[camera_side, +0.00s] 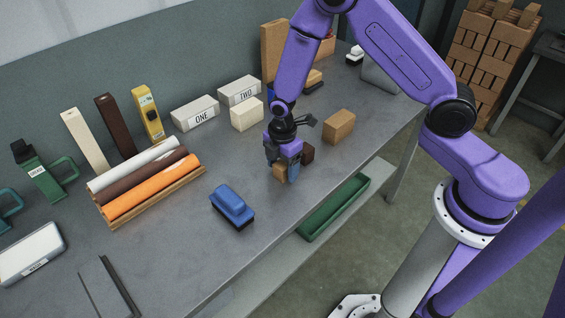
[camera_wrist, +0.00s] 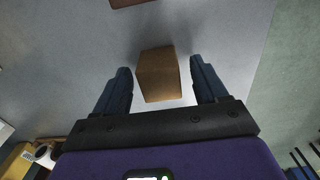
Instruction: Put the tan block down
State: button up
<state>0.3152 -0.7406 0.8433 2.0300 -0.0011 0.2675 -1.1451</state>
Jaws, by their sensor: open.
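The tan block (camera_side: 279,172) stands at the fingers of my gripper (camera_side: 285,168), low over the grey table, partly hidden by the fingers in the side view. In the wrist view the tan block (camera_wrist: 158,75) lies between the two dark blue fingertips of my gripper (camera_wrist: 161,67). A gap shows on each side of it, so the fingers are apart and not pressed on it. It appears to rest on the table, though its lower edge is hard to see.
A dark brown block (camera_side: 308,153) is just beside my gripper. Another tan-brown block (camera_side: 339,126) and a cream block (camera_side: 247,115) stand further back. A green tray (camera_side: 335,207) is below the table's front edge.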

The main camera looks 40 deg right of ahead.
aim_at(282, 164)
notch_tip(282, 164, up, 12)
jog(key=shift+r, duration=0.15)
dwell(0.5)
jog(key=s+d+r+m, duration=0.1)
jog(key=s+r, duration=0.2)
jog(key=s, duration=0.6)
jog(key=s+d+r+m, duration=0.1)
jog(key=s+r, duration=0.3)
jog(key=s, duration=0.4)
jog(key=s+d+r+m, duration=0.2)
jog(key=s+r+m, duration=0.1)
jog(key=s, duration=0.6)
jog(key=shift+s+r, duration=0.25)
jog(key=shift+s, duration=0.1)
